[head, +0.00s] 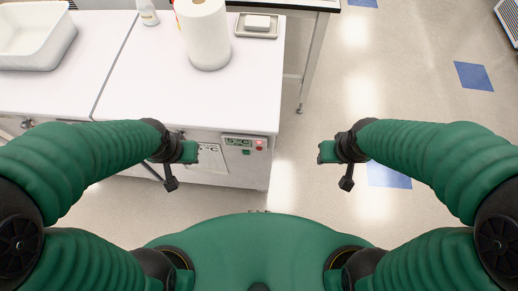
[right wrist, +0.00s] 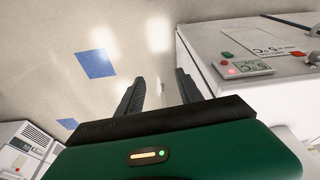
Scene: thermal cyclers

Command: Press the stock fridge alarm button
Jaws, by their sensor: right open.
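The stock fridge (head: 225,170) is the white unit under the counter, left of centre in the head view. Its small control panel (head: 236,142) has a display, a red spot (head: 259,146) at its right end and a green spot (head: 246,152) below. The panel also shows at the right of the right wrist view (right wrist: 250,67), with a lit red spot (right wrist: 231,72). My right gripper (head: 328,152) is over the floor, right of the fridge and apart from it. Its fingers (right wrist: 160,92) are spread and empty. My left gripper (head: 189,152) is in front of the fridge; its fingers are unclear.
The white counter (head: 150,75) carries a paper roll (head: 205,35), a white tub (head: 35,35), a bottle (head: 148,12) and a small tray (head: 256,33). A table leg (head: 312,65) stands behind. The floor (head: 400,80) at right is clear, with blue tiles.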

